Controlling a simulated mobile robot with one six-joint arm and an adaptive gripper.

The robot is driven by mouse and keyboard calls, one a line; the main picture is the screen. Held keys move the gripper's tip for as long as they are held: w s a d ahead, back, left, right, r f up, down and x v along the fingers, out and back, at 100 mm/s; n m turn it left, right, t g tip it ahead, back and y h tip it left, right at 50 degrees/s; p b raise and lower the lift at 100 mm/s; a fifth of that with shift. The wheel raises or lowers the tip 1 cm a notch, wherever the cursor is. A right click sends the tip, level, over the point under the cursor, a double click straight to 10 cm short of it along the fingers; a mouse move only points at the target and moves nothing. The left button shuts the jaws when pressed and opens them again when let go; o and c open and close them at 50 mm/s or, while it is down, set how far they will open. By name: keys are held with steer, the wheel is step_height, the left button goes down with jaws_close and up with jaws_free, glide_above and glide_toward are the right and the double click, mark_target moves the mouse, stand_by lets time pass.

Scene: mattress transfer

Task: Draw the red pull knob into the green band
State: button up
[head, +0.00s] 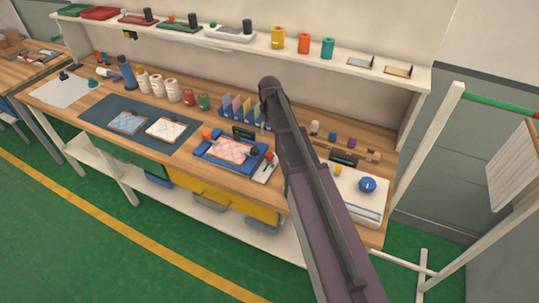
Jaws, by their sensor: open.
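A small red knob (269,156) stands on a narrow whitish plate (262,174) at the right end of the blue tray, close to the left of my arm. I cannot make out a green band on the plate at this size. My gripper (265,126) is largely hidden by my dark forearm; only a small grey part shows at its left edge, above and behind the knob. It is open and apart from the knob, with nothing seen in it.
The blue tray (204,154) holds a pink checked pad (231,150), with a black knob (255,152) beside it. File dividers (236,107) stand behind. A white box with a blue dome (367,185) is right of my arm. A shelf (215,41) runs above the bench.

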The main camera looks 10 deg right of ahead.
mark_target(269, 154)
steer(key=shift+f, duration=0.15)
step_height(269, 154, down, 13)
steer(key=b, duration=1.3)
steer(key=shift+f+b, duration=0.2)
steer(key=shift+b, duration=0.15)
steer(key=shift+c, duration=0.2)
jaws_close()
steer(key=shift+s, duration=0.1)
